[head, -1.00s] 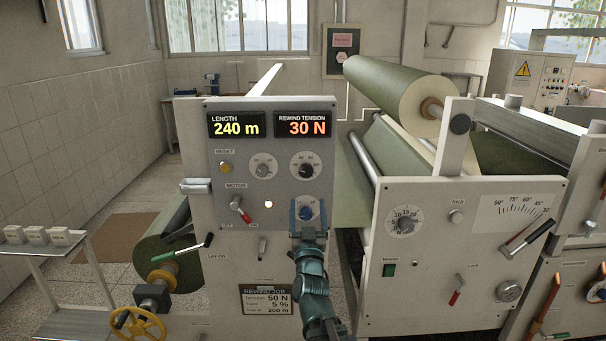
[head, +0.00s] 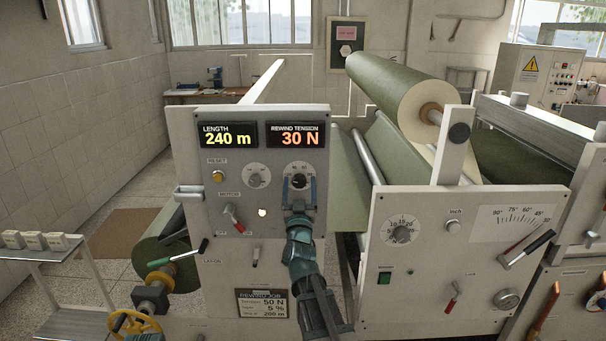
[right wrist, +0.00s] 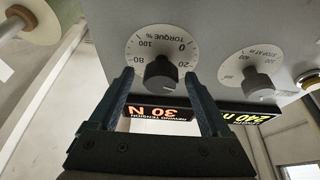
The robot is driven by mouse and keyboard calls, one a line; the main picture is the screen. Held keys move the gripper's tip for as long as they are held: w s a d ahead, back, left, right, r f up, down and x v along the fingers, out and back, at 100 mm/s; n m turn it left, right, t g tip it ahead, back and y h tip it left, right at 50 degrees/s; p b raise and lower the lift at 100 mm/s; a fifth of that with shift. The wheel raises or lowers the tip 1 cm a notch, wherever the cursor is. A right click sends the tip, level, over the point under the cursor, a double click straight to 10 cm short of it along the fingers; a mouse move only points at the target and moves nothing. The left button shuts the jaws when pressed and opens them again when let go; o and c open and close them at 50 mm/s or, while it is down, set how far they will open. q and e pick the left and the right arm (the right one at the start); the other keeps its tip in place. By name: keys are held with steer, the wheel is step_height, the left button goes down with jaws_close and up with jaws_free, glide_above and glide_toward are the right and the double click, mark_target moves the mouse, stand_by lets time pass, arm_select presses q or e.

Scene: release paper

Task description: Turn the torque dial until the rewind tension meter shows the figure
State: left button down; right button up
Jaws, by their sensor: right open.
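The torque dial (head: 298,181) is a dark knob on a white scale plate on the grey panel; the right wrist view shows its knob (right wrist: 161,73) upside down, with "TORQUE %" lettering. My right gripper (head: 299,196) is open in front of the dial. In the right wrist view its fingertips (right wrist: 160,78) lie either side of the knob, with gaps visible; how deep they reach is unclear. The rewind tension meter (head: 299,135) reads 30 N in orange. The job card (head: 262,304) reads 50 N, 5 % and 200 m. My left gripper is not in view.
The length display (head: 228,135) reads 240 m. A second dial (head: 257,177) sits left of the torque dial, with a yellow reset button (head: 218,177) and red motor lever (head: 232,217) nearby. A green lay-on lever (head: 188,254) sticks out lower left.

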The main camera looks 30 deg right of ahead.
steer(key=shift+x, duration=0.8)
steer(key=shift+a, duration=0.1)
steer(key=shift+c, duration=0.4)
jaws_close()
steer(key=shift+m, duration=0.4)
steer(key=m+g+h, duration=0.1)
steer(key=m, duration=0.1)
steer(key=m+g+h+p, duration=0.1)
steer(key=m, duration=0.2)
steer(key=m+g+h+p, duration=0.1)
steer(key=m, duration=0.2)
steer(key=m+g+h, duration=0.1)
steer(key=m+g, duration=0.1)
steer(key=m, duration=0.2)
steer(key=shift+p, duration=0.35)
steer(key=shift+m, duration=0.4)
